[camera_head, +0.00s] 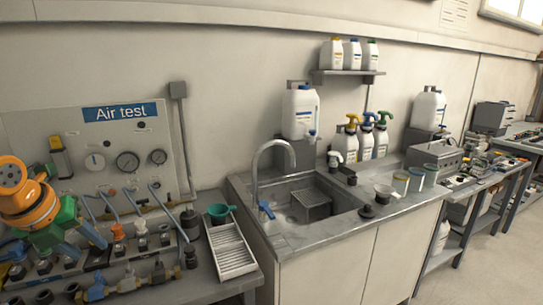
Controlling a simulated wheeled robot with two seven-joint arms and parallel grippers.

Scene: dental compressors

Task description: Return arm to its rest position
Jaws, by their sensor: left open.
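My left arm, with orange and green parts, comes in at the left edge in front of the air test panel (120,140). My left gripper (58,250) is at its lower end, with blue fingers spread apart. It is open, and I see nothing held between the fingers. It hangs over the bench with valves and fittings, and hides part of them. I cannot tell whether it touches any of them. My right gripper is not in view.
Blue-handled valves (97,287) and fittings crowd the left bench. A sink (312,203) with a tall faucet (262,165) stands in the middle. Floor shows at right.

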